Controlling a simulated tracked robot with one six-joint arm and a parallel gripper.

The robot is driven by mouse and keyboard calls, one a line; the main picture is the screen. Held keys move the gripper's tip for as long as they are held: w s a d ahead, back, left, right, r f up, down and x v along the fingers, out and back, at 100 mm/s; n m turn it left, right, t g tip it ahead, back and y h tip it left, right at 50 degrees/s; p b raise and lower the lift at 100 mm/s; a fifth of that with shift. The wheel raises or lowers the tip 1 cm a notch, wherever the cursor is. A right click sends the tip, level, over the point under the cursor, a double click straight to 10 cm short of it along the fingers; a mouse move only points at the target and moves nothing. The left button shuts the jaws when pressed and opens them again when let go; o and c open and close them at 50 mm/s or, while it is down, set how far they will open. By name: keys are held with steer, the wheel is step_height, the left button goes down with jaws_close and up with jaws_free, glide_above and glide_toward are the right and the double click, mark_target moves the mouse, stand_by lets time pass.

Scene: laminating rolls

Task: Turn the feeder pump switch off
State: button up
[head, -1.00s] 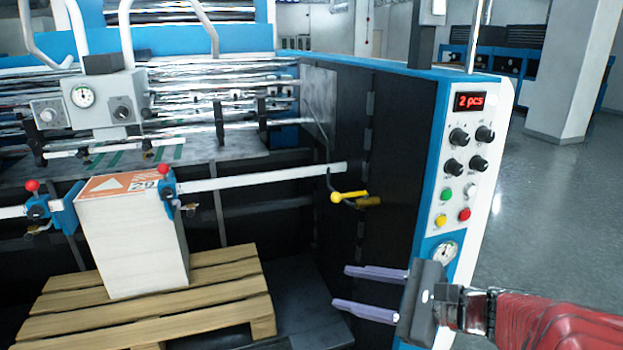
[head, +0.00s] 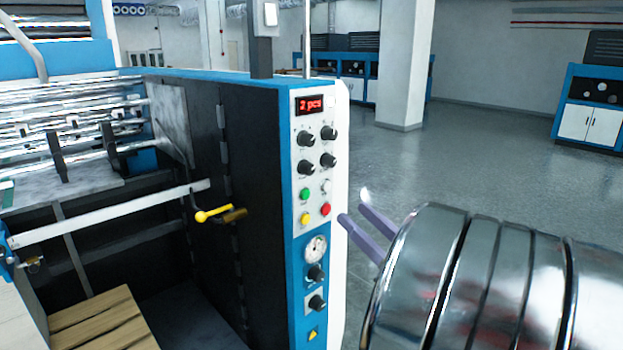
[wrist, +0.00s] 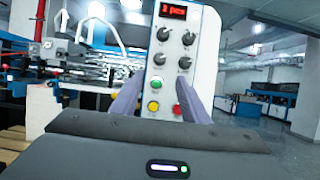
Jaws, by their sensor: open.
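The control panel (head: 314,172) stands upright on the machine's blue end post. It carries a red "2 pcs" display (head: 316,104), several black knobs (head: 328,132), a green button (head: 305,194), a yellow button (head: 305,218), a red button (head: 325,209) and a white button. Below are a gauge (head: 316,248) and two more black knobs (head: 316,302). No readable label shows which is the feeder pump switch. My gripper (head: 354,222) is open and empty, right of the panel; its metal wrist hides part of it. In the wrist view the panel (wrist: 172,60) lies ahead, between the fingers (wrist: 160,98).
A yellow-tipped lever (head: 214,213) sticks out left of the panel. A wooden pallet (head: 100,322) lies at lower left. A white pillar (head: 406,65) and blue cabinets (head: 590,105) stand farther back. The floor (head: 480,130) to the right is clear.

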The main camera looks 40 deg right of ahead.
mark_target(311, 173)
steer(key=x, duration=1.4)
steer(key=shift+f, duration=0.1)
steer(key=shift+c, duration=0.3)
jaws_close()
